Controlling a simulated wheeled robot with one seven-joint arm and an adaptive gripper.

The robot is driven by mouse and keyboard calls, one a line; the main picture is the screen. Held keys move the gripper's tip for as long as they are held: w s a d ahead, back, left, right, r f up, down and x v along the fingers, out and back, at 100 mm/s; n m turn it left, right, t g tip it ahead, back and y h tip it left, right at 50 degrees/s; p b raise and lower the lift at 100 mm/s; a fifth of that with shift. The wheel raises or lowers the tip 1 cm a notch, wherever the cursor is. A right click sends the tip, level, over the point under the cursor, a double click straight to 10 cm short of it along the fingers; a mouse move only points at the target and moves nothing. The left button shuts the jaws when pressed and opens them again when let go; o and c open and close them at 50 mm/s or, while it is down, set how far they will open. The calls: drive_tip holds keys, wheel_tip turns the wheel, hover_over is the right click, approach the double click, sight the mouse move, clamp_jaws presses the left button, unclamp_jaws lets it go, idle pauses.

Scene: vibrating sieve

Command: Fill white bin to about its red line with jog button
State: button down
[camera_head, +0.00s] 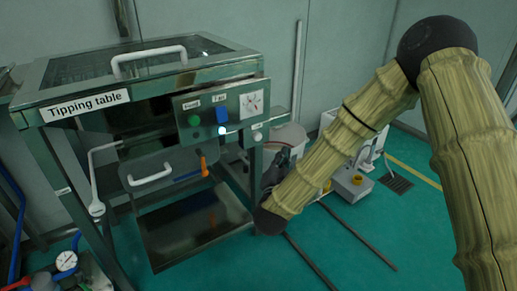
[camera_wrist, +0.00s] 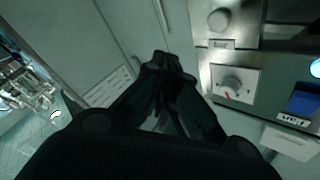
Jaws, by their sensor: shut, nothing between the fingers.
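The tipping table's control panel (camera_head: 220,105) carries a green button, a blue fan switch (camera_head: 222,115), a lit white button (camera_head: 222,131) and a dial (camera_head: 251,103). A pale round button (camera_head: 258,137) at the panel's lower right, probably the jog button, has a label too small to read. It also shows in the wrist view (camera_wrist: 219,20), above the dial (camera_wrist: 232,84). My gripper (camera_wrist: 166,62) is shut and empty, apart from the panel and left of that button in the wrist view. A pale round container (camera_head: 291,136) behind my gripper may be the white bin; no red line shows.
The tipping table (camera_head: 150,72) has a handled lid on top and a dark sloped tray (camera_head: 195,225) below. A white device (camera_head: 352,183) stands on the green floor to the right. Dark rods lie on the floor. Hoses and a gauge (camera_head: 66,261) are at lower left.

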sight(258, 137)
drive_tip(key=shift+w+r, duration=0.1)
drive_tip(key=shift+r, duration=0.2)
drive_tip(key=shift+a, duration=0.1)
drive_tip(key=w+a+b, duration=0.1)
drive_tip(key=w+a, duration=0.4)
drive_tip(key=w, duration=0.2)
idle(0.6)
drive_tip(key=shift+w+a, duration=0.2)
drive_tip(key=shift+w, duration=0.05)
idle(1.2)
drive_tip(key=shift+w+a, duration=0.1)
drive_tip(key=shift+w, duration=0.05)
drive_tip(key=shift+w+a, duration=0.25)
drive_tip(key=shift+w, duration=0.1)
idle(4.3)
